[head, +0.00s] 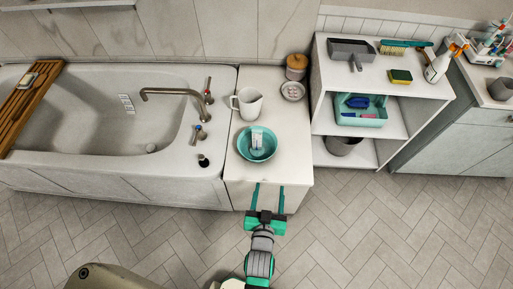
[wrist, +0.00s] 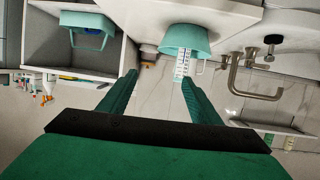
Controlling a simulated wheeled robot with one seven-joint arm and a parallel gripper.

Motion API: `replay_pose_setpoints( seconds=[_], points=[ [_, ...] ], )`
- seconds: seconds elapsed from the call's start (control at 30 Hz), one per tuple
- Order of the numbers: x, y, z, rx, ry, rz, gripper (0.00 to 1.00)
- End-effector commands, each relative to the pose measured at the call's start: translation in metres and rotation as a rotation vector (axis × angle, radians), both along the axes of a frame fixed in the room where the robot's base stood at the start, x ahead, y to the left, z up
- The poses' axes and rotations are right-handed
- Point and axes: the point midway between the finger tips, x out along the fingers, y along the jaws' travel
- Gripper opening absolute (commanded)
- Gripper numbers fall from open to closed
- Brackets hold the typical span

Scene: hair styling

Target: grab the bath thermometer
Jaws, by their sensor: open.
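The bath thermometer, a flat white piece with dark markings (head: 257,138), stands in a teal bowl (head: 260,155) on the white cabinet beside the tub. In the wrist view, which looks upside down, the thermometer (wrist: 182,66) shows against the teal bowl (wrist: 186,36), just beyond the right fingertip. My gripper (head: 269,187) is open and empty at the cabinet's front edge, short of the bowl and slightly right of it. Its two green fingers are spread apart in the wrist view (wrist: 159,80). The thermometer's lower end is hard to make out.
A white pitcher (head: 247,103) stands behind the bowl, with a wooden-lidded jar (head: 296,66) and a small round dish (head: 292,91) farther back. The tub's faucet (head: 172,92) is left. An open shelf (head: 396,103) is right. The cabinet top right of the bowl is clear.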

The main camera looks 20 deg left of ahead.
Motion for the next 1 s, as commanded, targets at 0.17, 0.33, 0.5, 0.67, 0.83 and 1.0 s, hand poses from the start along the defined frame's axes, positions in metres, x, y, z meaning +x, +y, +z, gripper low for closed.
replay_pose_setpoints(
  seconds=[0.17, 0.33, 0.5, 0.67, 0.83, 1.0],
  points=[
    [0.07, 0.035, -0.002, -0.001, 0.016, 0.033, 0.58],
    [0.124, 0.071, 0.004, -0.002, 0.039, 0.06, 0.58],
    [0.157, 0.098, 0.012, -0.002, 0.057, 0.076, 0.58],
    [0.172, 0.108, 0.015, -0.002, 0.066, 0.081, 0.58],
    [0.19, 0.119, 0.008, -0.002, 0.068, 0.088, 0.58],
    [0.21, 0.127, -0.002, -0.003, 0.067, 0.092, 0.58]
  ],
)
